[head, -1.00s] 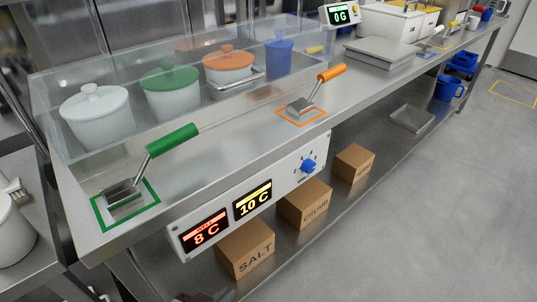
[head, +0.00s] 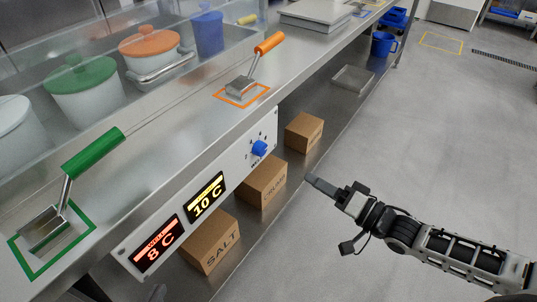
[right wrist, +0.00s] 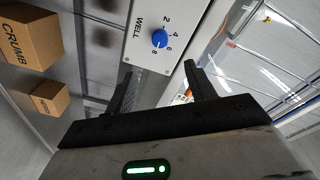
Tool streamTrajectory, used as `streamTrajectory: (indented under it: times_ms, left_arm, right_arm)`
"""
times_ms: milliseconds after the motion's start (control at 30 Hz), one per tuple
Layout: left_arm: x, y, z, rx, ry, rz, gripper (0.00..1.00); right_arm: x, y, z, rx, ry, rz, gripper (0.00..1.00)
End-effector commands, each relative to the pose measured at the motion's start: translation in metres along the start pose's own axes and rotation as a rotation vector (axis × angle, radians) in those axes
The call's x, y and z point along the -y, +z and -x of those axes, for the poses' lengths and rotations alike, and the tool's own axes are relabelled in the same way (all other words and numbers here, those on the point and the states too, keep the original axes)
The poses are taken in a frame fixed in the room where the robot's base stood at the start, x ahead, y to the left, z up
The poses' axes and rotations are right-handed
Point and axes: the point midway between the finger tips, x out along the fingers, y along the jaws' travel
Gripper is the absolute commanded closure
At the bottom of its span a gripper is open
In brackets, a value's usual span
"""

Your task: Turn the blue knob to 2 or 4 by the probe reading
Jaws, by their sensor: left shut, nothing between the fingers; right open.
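The blue knob (head: 259,148) sits on the white control panel (head: 232,172) on the counter's front. It also shows in the right wrist view (right wrist: 159,39), with the numbers 2, 4, 6, 8 around it and the word WELL beside it. I cannot tell which number it points at. The panel's red display (head: 157,250) reads 8 C and its yellow display (head: 206,197) reads 10 C. My right gripper (head: 312,181) is open and empty, in front of the panel and apart from the knob. In the right wrist view the knob appears between its fingers (right wrist: 158,85).
Boxes marked SALT (head: 212,243) and CRUMB (head: 262,181) and another box (head: 304,131) stand on the lower shelf. Green-handled (head: 92,155) and orange-handled (head: 268,43) scoops rest on the counter. Floor at the right is clear.

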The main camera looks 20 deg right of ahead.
Motion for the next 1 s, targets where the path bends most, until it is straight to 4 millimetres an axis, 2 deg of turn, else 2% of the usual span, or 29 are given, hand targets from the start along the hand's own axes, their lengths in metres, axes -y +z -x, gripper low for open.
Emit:
streamTrajectory:
  times_ms: [400, 600, 800, 1000]
  left_arm:
    - [-0.001, 0.007, -0.001, 0.007, 0.002, 0.009, 1.00]
    - [-0.001, 0.009, -0.002, 0.008, 0.003, 0.013, 1.00]
    - [-0.001, 0.008, -0.002, 0.005, 0.004, 0.015, 1.00]
    - [-0.001, 0.008, -0.002, 0.004, 0.004, 0.016, 1.00]
  right_arm:
    - [0.001, 0.001, -0.090, -0.002, -0.003, 0.001, 0.45]
    - [0.001, 0.001, -0.125, -0.001, -0.001, 0.002, 0.45]
    - [0.000, 0.001, -0.143, 0.001, 0.001, 0.004, 0.45]
    - [0.000, 0.002, -0.146, 0.002, 0.002, 0.003, 0.45]
